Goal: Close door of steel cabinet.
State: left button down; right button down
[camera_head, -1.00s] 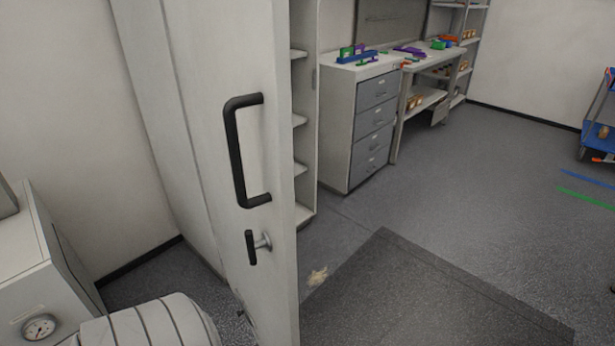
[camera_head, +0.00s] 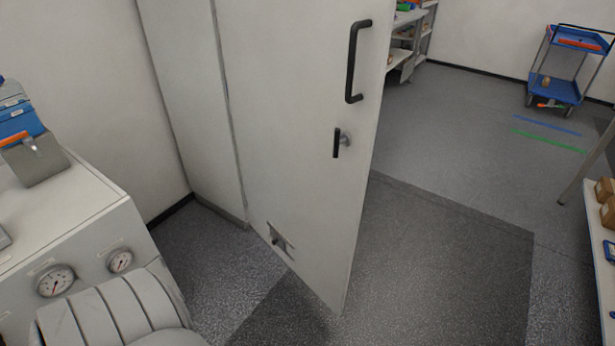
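The steel cabinet's door (camera_head: 295,120) stands open, swung out toward me, with its outer face in view. A black bar handle (camera_head: 355,62) is near its free edge, and a small black latch lever (camera_head: 338,142) sits below that. Part of the cabinet's pale side (camera_head: 185,85) shows to the left of the door. The cabinet's inside is hidden behind the door. Neither of my grippers is in view.
A white machine with dial gauges (camera_head: 55,281) stands at lower left, with a blue box (camera_head: 20,120) on top. A dark mat (camera_head: 450,260) lies right of the door. A blue cart (camera_head: 560,75) stands far right; boxed shelves (camera_head: 605,215) are at the right edge.

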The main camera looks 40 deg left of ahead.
aim_at(297, 72)
jog(key=k, duration=0.1)
jog(key=u, duration=1.35)
